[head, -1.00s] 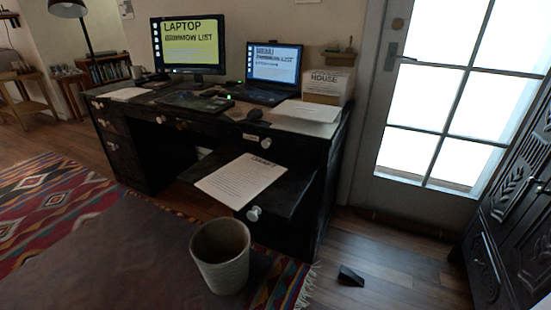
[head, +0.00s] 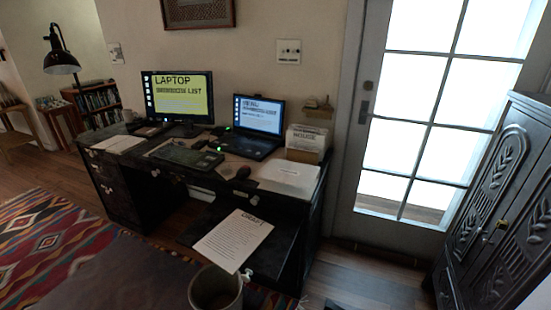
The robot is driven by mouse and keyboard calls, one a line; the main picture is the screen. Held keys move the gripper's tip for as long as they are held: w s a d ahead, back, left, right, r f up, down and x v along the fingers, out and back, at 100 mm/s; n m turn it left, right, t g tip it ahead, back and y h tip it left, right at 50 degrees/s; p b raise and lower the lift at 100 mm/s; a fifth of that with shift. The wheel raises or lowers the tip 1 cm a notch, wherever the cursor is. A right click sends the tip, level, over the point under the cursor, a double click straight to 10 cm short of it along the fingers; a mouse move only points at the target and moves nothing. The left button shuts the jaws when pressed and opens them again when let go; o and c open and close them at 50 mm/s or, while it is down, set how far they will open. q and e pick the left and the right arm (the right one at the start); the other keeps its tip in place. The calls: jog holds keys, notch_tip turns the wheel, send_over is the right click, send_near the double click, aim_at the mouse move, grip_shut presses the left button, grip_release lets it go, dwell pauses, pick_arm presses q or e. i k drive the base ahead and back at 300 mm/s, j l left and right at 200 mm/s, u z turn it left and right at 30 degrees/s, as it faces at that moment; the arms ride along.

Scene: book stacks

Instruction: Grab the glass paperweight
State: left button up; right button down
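I cannot make out a glass paperweight for certain. A small dark rounded object (head: 243,172) sits on the desk in front of the laptop; it is too small to tell whether it is a mouse or a paperweight. The dark desk (head: 205,190) stands against the wall. Neither of my grippers is in view.
The desk bears a monitor (head: 178,97), a laptop (head: 258,118), a box (head: 306,141) and papers. A sheet marked draft (head: 232,240) lies on a pulled-out drawer or shelf. A carved cabinet (head: 495,205) stands right; floor (head: 350,275) shows between.

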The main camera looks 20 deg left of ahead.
aim_at(226, 170)
jog(key=i+j+z, duration=0.2)
jog(key=j, duration=0.35)
jog(key=k+j+z, duration=0.2)
jog(key=j, duration=0.35)
jog(key=i+j+z, duration=0.1)
jog(key=j+z, duration=0.15)
jog(key=j, duration=0.35)
jog(key=j+z, duration=0.2)
jog(key=j, duration=0.4)
jog(key=k+j+z, duration=0.2)
jog(key=j, duration=0.35)
jog(key=j+z, duration=0.2)
jog(key=j, duration=0.35)
jog(key=k, duration=0.05)
